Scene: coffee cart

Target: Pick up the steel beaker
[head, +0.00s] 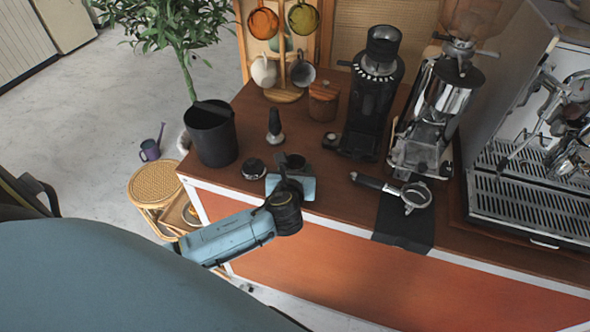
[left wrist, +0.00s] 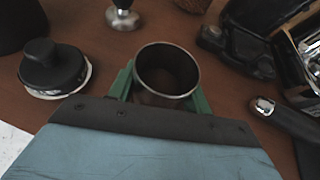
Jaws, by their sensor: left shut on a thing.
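The steel beaker (left wrist: 167,70) is a small round cup with a bright rim and a dark inside. In the left wrist view it stands upright between the green fingers of my left gripper (left wrist: 162,92), which is shut on it. In the head view the beaker (head: 295,161) is a small dark cup near the front edge of the counter, partly hidden by my left gripper (head: 292,174). I cannot tell whether its base touches the counter. My right gripper is in neither view.
A black round tool (head: 253,169) sits left of the beaker, and a tamper (head: 274,127) stands behind. A black bin (head: 211,133) is at the counter's left end. A portafilter (head: 409,194) lies on a black mat (head: 404,226) to the right. Grinders (head: 374,95) stand behind.

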